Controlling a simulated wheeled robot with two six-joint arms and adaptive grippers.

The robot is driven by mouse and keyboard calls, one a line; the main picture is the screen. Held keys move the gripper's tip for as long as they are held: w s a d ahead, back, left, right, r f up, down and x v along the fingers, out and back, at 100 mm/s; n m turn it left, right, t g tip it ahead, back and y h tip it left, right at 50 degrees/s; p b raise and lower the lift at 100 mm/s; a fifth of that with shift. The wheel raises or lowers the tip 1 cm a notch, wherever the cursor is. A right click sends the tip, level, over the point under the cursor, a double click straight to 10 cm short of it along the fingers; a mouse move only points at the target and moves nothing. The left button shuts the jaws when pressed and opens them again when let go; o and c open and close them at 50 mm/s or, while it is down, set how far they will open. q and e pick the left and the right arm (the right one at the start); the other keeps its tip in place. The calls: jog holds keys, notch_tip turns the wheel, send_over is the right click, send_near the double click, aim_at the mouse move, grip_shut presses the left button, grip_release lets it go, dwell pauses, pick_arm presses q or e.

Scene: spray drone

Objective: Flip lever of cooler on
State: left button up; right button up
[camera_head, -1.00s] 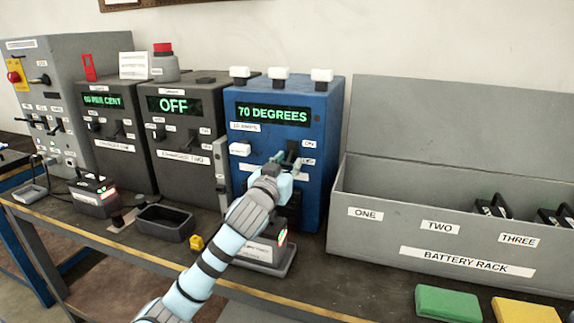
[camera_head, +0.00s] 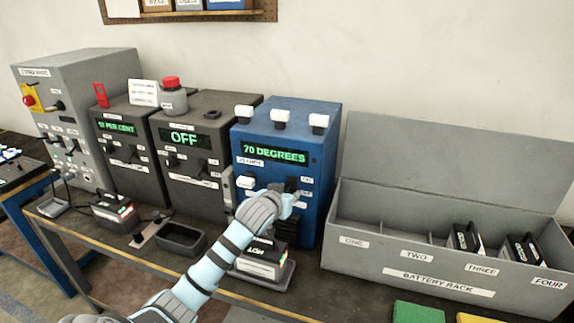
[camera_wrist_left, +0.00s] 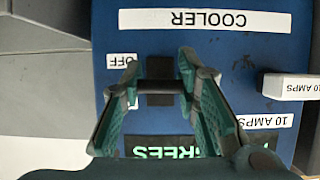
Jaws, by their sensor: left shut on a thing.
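The cooler (camera_head: 325,150) is the blue box whose green display reads 70 DEGREES. It also fills much of the left wrist view (camera_wrist_left: 235,55), upside down, with its COOLER label (camera_wrist_left: 205,20). Its black lever (camera_wrist_left: 160,87) lies between the fingers of my left gripper (camera_wrist_left: 159,75), which is shut on it. The OFF label (camera_wrist_left: 121,61) shows beside one finger; the ON label is hidden there. In the head view my left gripper (camera_head: 284,195) is at the cooler's front, and its hand hides the lever. I cannot tell the lever's exact setting. My right gripper is not in view.
A white 10 AMPS switch (camera_wrist_left: 290,87) juts out beside the left gripper. A grey battery rack (camera_head: 400,265) stands right of the cooler. Dark chargers (camera_head: 190,105) stand to its left.

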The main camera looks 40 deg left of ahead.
pick_arm(q)
notch_tip(320, 180, up, 2)
jog(key=g+p, duration=0.2)
jog(key=p, duration=0.3)
jog(key=shift+w+r+h, duration=0.1)
jog(key=shift+h, duration=0.3)
jog(key=shift+g+p, duration=0.4)
jog(key=shift+g, duration=0.1)
jog(key=shift+w+g+h, duration=0.15)
jog(key=shift+g+h, duration=0.25)
jog(key=shift+g, duration=0.3)
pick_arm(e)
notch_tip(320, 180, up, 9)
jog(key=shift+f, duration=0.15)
pick_arm(q)
jog(key=shift+a+r, duration=0.1)
jog(key=o, duration=1.2)
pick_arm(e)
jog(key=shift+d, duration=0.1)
